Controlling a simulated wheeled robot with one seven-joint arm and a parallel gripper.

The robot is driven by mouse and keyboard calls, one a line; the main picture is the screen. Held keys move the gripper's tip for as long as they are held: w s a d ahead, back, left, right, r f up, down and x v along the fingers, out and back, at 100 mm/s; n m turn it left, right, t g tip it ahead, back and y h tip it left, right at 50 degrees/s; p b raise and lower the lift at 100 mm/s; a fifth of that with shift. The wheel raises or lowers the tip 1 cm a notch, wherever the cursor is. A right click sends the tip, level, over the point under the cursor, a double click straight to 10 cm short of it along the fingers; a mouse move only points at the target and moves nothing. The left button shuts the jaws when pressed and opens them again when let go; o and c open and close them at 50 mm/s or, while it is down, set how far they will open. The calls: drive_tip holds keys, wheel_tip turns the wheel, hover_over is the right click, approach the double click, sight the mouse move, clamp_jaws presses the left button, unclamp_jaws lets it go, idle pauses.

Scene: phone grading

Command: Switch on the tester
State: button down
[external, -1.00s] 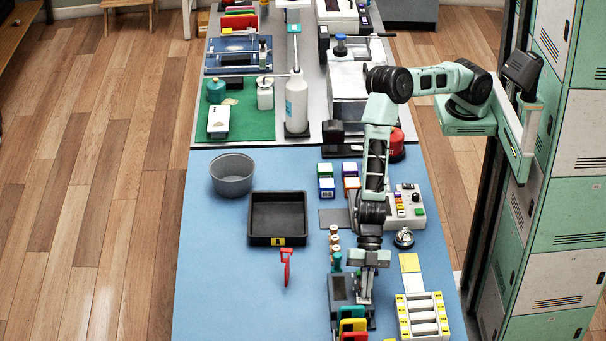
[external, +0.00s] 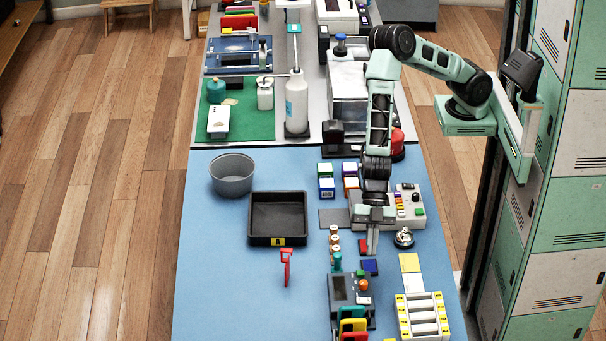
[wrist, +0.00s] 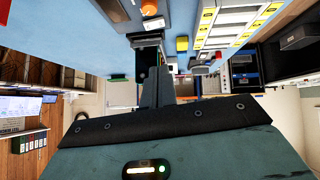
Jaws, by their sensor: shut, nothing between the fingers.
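The tester looks to be the dark grey device (external: 341,289) near the front of the blue table, with a dark screen, an orange knob (external: 363,286) and a small white-and-red part (external: 364,300) on its right side. My gripper (external: 373,250) points down, shut and empty, behind the device and apart from it. In the wrist view my gripper's fingers (wrist: 151,48) are together, and part of the device with the orange knob (wrist: 149,7) shows at the top edge. I cannot read the screen or tell the switch's position.
A black tray (external: 249,217), a grey bowl (external: 232,177) and a red tool (external: 286,265) are to the left. A white box with colored buttons (external: 417,200) and a bell (external: 403,238) stand close to my arm. Colored cards (external: 352,326) and a yellow-white rack (external: 422,315) are in front.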

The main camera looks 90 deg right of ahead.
drive_tip(key=shift+s+d+r, duration=0.1)
drive_tip(key=shift+d+r, duration=0.35)
drive_tip(key=shift+d, duration=0.05)
drive_tip(key=shift+w+a+r+p, duration=0.1)
drive_tip(key=shift+w+r+p, duration=0.15)
drive_tip(key=shift+w, duration=0.5)
drive_tip(key=shift+f, duration=0.1)
